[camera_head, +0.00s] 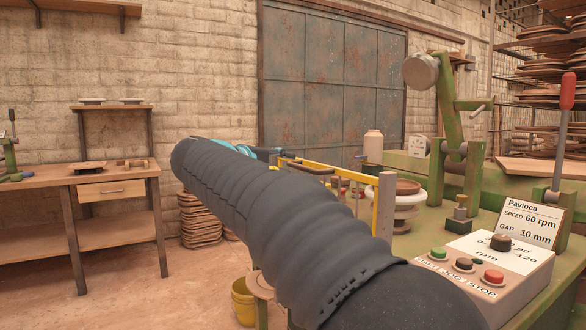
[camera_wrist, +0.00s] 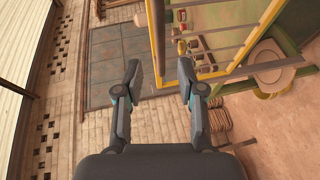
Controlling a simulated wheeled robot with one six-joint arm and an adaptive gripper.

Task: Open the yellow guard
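The yellow guard (camera_head: 330,172) is a thin yellow frame at the front of the green machine in the head view, partly hidden behind my arm. In the wrist view, one yellow bar of the guard (camera_wrist: 156,35) comes down from the top edge and lies between my fingertips in the picture. Another part of the frame slants off to the right. My gripper (camera_wrist: 159,64) is open, with its two fingers well apart. I cannot tell how far in depth the bar is from the fingers. In the head view my gripper is mostly hidden by my arm.
A control box (camera_head: 485,265) with green, black and red buttons stands at the right, below a sign (camera_head: 528,222). A red-handled lever (camera_head: 566,95) rises behind it. A yellow bucket (camera_head: 243,302) is on the floor. A wooden bench (camera_head: 80,180) stands at the left.

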